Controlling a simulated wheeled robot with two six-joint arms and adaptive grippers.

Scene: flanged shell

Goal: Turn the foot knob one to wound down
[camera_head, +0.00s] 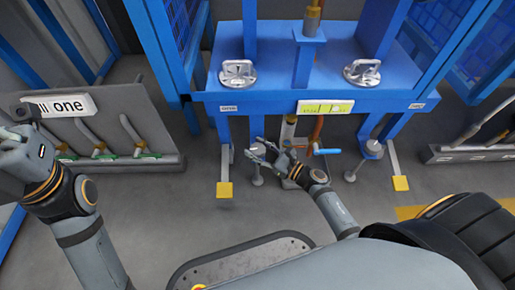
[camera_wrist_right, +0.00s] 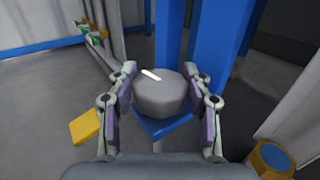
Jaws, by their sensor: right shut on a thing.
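The foot knob (camera_wrist_right: 160,98) is a grey, rounded knob with a white mark on top, seen in the right wrist view. It sits in front of a blue post and above a blue plate. My right gripper (camera_wrist_right: 164,84) has one finger on each side of it and is shut on it. In the head view my right gripper (camera_head: 263,151) is at the foot under the left front of the blue frame and largely hides that knob. Another grey foot knob (camera_head: 372,148) is under the frame's right side. My left gripper (camera_head: 18,150) is at the left edge, partly cut off.
The blue frame (camera_head: 270,85) carries two metal clamps (camera_head: 238,73) (camera_head: 362,72). An orange pipe with a blue-handled valve (camera_head: 326,152) hangs close to my right gripper. Yellow-ended pedals (camera_head: 224,189) (camera_head: 400,183) stick out in front.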

